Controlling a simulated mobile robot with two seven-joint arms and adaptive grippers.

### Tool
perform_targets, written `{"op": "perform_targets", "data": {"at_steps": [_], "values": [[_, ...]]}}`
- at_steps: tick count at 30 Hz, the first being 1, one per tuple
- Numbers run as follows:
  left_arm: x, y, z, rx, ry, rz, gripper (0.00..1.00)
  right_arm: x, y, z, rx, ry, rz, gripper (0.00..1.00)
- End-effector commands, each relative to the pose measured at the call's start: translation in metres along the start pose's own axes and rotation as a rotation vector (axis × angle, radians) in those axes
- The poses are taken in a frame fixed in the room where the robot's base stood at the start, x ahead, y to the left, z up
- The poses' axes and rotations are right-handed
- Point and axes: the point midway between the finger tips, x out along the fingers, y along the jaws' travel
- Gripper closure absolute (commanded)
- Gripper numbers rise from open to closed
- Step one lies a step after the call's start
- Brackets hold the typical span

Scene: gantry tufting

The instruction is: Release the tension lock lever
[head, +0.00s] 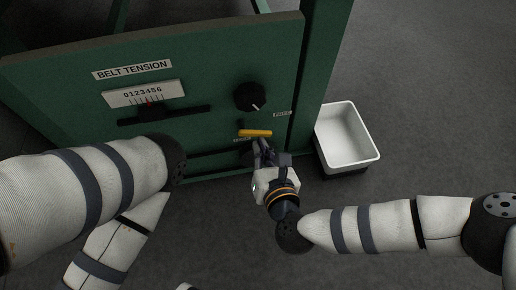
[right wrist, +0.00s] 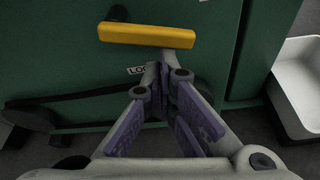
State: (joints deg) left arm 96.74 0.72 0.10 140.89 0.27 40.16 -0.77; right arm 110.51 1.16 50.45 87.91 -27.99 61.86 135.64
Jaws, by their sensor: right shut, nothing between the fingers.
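The tension lock lever has a yellow handle (head: 255,133) on the green panel. It lies roughly level, below the black knob. It also shows near the top of the right wrist view (right wrist: 147,36). A FREE label (head: 282,113) is to its upper right. A partly hidden label beginning "LO" (right wrist: 136,70) is just below the handle. My right gripper (head: 260,146) is shut and empty, with its fingertips just below the handle. My left gripper is not in view.
The green panel (head: 215,65) carries a black knob (head: 250,97), a BELT TENSION label (head: 132,69), a numbered scale (head: 143,93) and a dark slot. A white bin (head: 346,137) stands to the right. Grey floor lies in front. My left arm crosses the panel's lower left.

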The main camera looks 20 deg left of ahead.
Motion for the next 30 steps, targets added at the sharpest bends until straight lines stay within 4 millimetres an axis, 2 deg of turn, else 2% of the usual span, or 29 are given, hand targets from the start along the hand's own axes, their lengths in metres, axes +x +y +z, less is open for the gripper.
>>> {"op": "perform_targets", "data": {"at_steps": [4, 17, 20, 26, 27, 30], "values": [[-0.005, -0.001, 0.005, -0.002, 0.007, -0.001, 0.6, -0.003, -0.004, 0.009, -0.122, 0.0, -0.045, 1.0], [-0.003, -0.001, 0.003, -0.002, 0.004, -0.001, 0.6, -0.003, -0.006, 0.01, -0.127, 0.001, -0.043, 1.0], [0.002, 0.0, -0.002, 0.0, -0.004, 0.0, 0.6, 0.001, -0.006, 0.0, -0.125, 0.003, -0.042, 1.0], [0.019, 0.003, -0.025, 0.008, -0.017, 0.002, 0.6, 0.017, -0.008, -0.03, -0.127, 0.003, -0.04, 1.0], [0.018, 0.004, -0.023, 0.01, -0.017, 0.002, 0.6, 0.011, -0.007, -0.031, -0.127, 0.005, -0.04, 1.0], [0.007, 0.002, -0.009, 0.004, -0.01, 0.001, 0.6, -0.025, -0.004, -0.022, -0.127, 0.004, -0.04, 1.0]]}}
